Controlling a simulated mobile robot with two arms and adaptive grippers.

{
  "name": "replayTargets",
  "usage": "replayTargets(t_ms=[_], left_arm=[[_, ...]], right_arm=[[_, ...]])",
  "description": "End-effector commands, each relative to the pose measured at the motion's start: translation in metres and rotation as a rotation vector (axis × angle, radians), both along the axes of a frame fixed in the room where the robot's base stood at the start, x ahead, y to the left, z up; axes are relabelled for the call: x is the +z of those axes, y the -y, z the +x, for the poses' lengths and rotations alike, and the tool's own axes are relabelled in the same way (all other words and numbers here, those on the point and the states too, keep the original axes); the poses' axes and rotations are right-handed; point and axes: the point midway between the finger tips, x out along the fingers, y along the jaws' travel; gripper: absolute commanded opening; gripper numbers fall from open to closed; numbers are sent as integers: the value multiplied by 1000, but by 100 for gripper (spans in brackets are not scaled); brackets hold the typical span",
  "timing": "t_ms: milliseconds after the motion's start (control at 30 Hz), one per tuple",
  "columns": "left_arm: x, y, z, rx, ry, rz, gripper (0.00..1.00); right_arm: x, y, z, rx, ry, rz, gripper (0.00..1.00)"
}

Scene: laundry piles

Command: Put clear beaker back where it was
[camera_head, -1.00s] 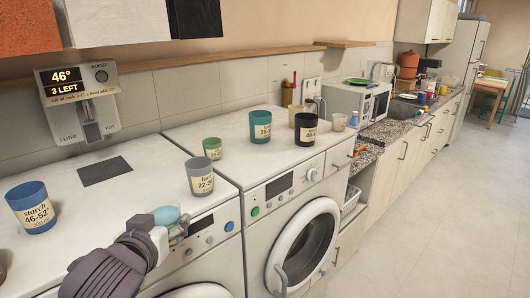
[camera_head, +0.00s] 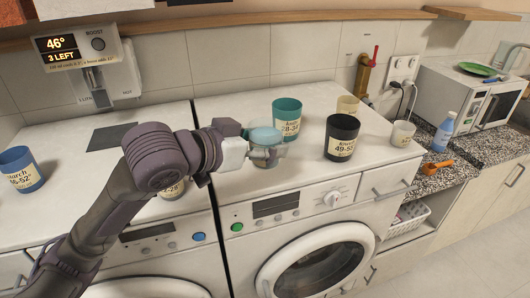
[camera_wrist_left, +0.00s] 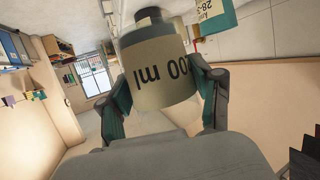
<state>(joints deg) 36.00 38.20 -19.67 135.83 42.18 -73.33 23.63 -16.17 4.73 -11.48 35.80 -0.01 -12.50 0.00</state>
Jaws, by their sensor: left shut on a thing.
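The clear beaker (camera_head: 268,137), with pale blue-green contents, is over the top of the right washing machine (camera_head: 240,185), just in front of a teal cup (camera_head: 287,112). My left gripper (camera_head: 264,156) is shut on it from the left. In the left wrist view the beaker (camera_wrist_left: 160,75) sits between both fingers, its label upside down and reading "00 ml". I cannot tell whether its base touches the machine top. My right gripper is not in view.
A blue cup (camera_head: 20,169) stands on the left machine (camera_head: 75,205). My arm partly hides a grey cup (camera_head: 172,190). The right machine's front left top is clear.

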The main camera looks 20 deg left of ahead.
Motion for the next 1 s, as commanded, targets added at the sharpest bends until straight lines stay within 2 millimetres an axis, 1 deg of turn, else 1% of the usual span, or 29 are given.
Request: replayTargets(t_ms=[33,200,300,400,533,633,800,1000], left_arm=[[-8,-6,11,4,-9,-1,30],[-30,-24,46,6,-6,-2,30],[-41,-32,63,5,-5,-2,30],[-49,-38,75,3,-1,-2,30],[-56,-41,81,2,-1,-1,30],[-68,-41,81,2,-4,-1,30],[-90,-41,81,2,-2,-2,30],[-95,-41,81,2,3,-1,30]], right_arm=[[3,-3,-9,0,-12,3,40],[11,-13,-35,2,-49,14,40],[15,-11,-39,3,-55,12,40],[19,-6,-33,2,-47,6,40],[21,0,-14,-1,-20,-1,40],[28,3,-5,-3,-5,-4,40],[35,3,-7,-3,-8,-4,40],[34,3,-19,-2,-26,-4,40]])
